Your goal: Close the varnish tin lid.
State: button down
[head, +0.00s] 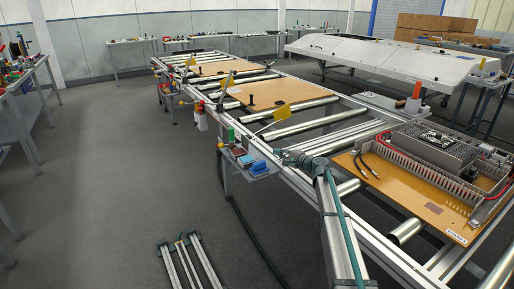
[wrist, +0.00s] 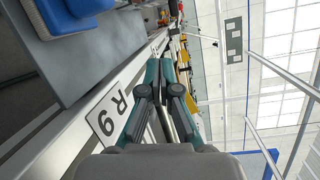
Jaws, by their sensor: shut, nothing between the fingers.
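I cannot pick out the varnish tin or its lid for certain in either view. Small items sit on a grey side shelf (head: 262,175) at the conveyor's near side: a dark red one (head: 238,151), a teal one (head: 247,160) and a blue one (head: 259,167). My gripper (head: 284,155) is just right of this shelf in the head view, above the conveyor rail. In the wrist view my gripper (wrist: 161,68) has its fingers together and empty. A blue item (wrist: 62,16) on the grey shelf shows at the upper left there, apart from the fingers.
The conveyor rail (wrist: 75,143) with an "R 9" label (wrist: 107,117) runs beside my fingers. A wooden board (head: 425,203) with a wired panel lies on the rollers at right.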

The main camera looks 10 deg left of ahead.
jog(key=w, duration=0.2)
jog(key=w+r+n+b, duration=0.1)
jog(key=w, duration=0.1)
jog(key=w+n+b, duration=0.1)
jog(key=w, duration=0.1)
jog(key=shift+a+r+t+y, duration=0.2)
jog(key=shift+t+y, duration=0.1)
jog(key=shift+t, duration=0.1)
jog(key=shift+w+r, duration=0.1)
jog(key=shift+r, duration=0.05)
jog(key=x, duration=0.9)
jog(key=shift+w+a, duration=0.25)
jog(key=shift+s+a+r, duration=0.1)
jog(key=shift+s+a, duration=0.75)
jog(key=shift+a, duration=0.1)
jog(key=shift+s+a+p, duration=0.3)
jog(key=shift+s+a, duration=0.2)
jog(key=shift+a, duration=0.15)
jog(key=shift+d+n, duration=0.15)
jog(key=shift+n, duration=0.15)
